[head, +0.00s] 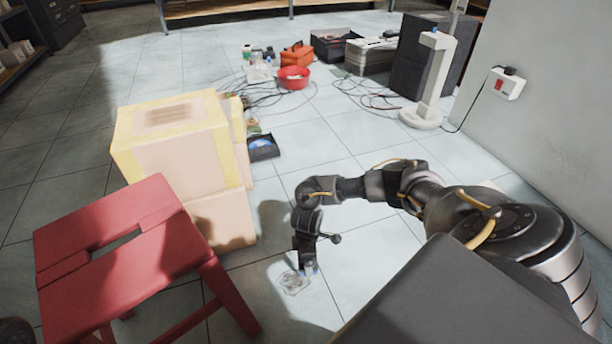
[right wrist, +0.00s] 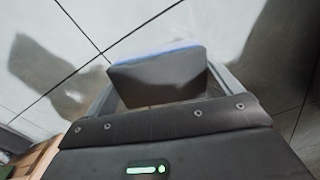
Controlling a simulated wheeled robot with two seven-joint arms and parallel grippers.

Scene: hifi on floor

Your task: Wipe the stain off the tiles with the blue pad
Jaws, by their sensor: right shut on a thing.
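The stain (head: 292,283) is a greyish, scribble-like mark on the pale floor tiles, low in the middle of the head view. My right gripper (head: 307,268) points down just above and beside the stain. In the right wrist view it is shut on the blue pad (right wrist: 158,75), a block with a dark grey body and a blue far edge. The pad is mostly hidden in the head view, and I cannot tell whether it touches the floor. Blurred grey patches show on the tiles in the wrist view. My left gripper is not in view.
A red stool (head: 120,235) stands at left front, beside stacked cardboard boxes (head: 180,150). A red bowl (head: 293,78), an orange bag (head: 297,55), cables and hi-fi gear lie farther back. A wall (head: 550,120) bounds the right. Tiles between boxes and wall are mostly clear.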

